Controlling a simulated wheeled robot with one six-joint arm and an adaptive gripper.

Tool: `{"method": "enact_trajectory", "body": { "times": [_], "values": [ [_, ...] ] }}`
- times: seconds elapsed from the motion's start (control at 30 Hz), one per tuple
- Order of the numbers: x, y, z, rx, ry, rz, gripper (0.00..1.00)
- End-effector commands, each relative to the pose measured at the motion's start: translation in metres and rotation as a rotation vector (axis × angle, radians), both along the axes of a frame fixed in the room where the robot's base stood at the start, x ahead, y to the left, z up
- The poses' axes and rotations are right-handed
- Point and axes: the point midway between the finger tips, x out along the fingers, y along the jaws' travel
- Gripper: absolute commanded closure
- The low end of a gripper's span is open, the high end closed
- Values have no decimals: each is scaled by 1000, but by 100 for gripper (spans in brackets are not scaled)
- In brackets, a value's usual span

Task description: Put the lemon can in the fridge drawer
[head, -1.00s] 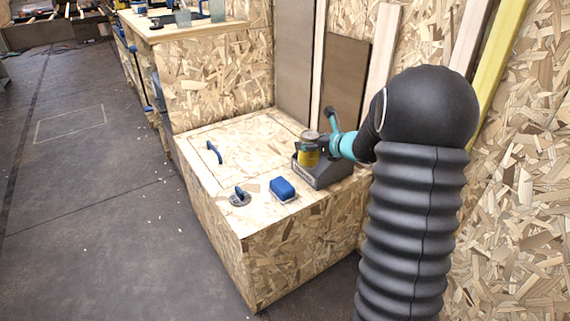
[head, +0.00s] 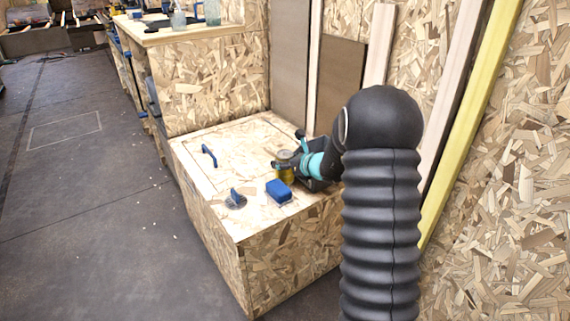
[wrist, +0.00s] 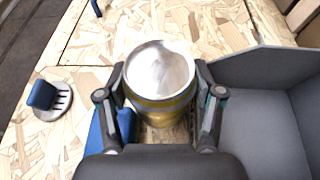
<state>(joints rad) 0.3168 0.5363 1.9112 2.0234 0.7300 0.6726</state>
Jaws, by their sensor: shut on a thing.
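The lemon can (head: 285,174) is yellow with a silver top. In the wrist view the can (wrist: 160,75) stands roughly upright between the two fingers of my gripper (wrist: 160,98), which is shut on it. In the head view my gripper (head: 288,167) is at the right part of the wooden box top (head: 225,145), beside the dark grey holder. I cannot tell whether the can touches the wood or hangs just above it. No open drawer shows; I cannot tell which front is the fridge drawer.
A dark grey holder (wrist: 265,115) is close on the right. A blue block (head: 278,190) and a blue-handled round grey piece (head: 236,199) lie near the front edge. A blue handle (head: 209,155) is on the box lid. The floor at left is clear.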

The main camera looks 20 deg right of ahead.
Motion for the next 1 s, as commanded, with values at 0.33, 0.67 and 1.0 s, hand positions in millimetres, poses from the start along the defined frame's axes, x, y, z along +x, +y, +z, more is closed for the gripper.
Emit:
{"method": "enact_trajectory", "body": {
  "times": [0.33,0.67,1.0],
  "values": [
    [0,0,-2,-1,0,0,28],
    [0,0,-1,-1,0,0,8],
    [-17,-8,10,-1,-2,-1,8]
  ]
}}
